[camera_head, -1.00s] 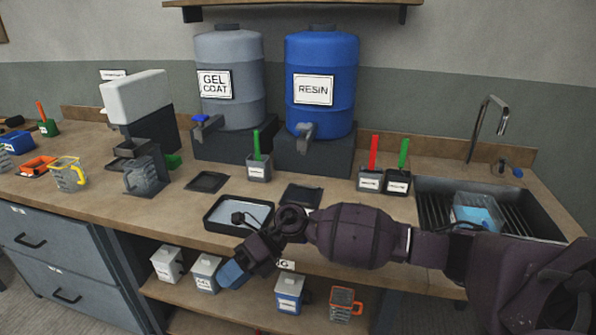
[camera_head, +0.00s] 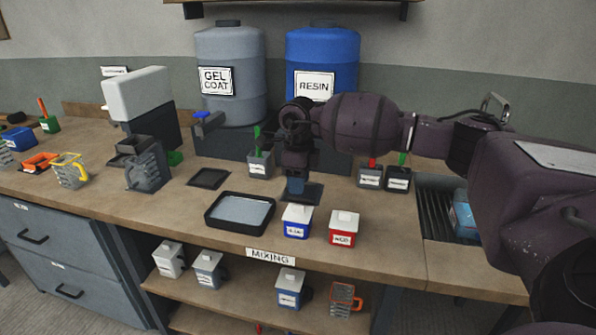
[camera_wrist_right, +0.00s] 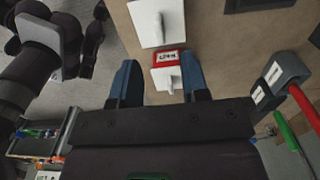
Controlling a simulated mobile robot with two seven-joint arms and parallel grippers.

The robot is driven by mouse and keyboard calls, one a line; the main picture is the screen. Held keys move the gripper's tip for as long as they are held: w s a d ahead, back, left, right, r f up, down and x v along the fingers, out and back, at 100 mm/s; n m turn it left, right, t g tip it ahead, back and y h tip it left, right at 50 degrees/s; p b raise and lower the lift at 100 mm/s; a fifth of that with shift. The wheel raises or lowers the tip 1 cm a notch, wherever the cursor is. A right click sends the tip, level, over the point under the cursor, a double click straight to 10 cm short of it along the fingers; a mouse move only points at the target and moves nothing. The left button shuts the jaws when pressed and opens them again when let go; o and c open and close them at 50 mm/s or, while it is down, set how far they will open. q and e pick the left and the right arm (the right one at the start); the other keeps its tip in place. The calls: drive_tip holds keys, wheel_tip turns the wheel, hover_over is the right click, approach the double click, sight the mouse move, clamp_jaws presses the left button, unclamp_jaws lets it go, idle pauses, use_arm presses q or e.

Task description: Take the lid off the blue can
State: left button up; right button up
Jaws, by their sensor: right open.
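The blue can (camera_head: 297,227) stands upright on the bench front, with its white lid (camera_head: 298,213) on top. A white lid fills the top edge of the right wrist view (camera_wrist_right: 157,22), probably the blue can's; its body is hidden there. A red can (camera_head: 343,237) with a white lid stands just right of the blue can; in the wrist view the red can (camera_wrist_right: 168,66) appears between my fingers. My right gripper (camera_head: 295,187) is open, pointing down, behind and above the blue can in the head view, apparently empty. My left gripper is out of view.
A tray (camera_head: 212,222) lies left of the blue can. Dark pads (camera_head: 209,179) lie behind. The resin drum (camera_head: 340,52) and gel coat drum (camera_head: 229,45) stand at the back. Stick-holding cups (camera_head: 370,178) and a sink lie right, partly behind my arm.

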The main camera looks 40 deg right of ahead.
sight(298, 205)
wheel_tip(298, 205, down, 6)
drive_tip(key=shift+f, duration=0.8)
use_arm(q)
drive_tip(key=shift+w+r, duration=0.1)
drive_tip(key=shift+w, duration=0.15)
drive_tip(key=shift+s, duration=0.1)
use_arm(e)
clamp_jaws()
drive_tip(key=shift+r, duration=0.4)
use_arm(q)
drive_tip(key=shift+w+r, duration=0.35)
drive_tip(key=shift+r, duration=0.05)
use_arm(e)
drive_tip(key=shift+r, duration=0.1)
drive_tip(key=shift+r, duration=0.1)
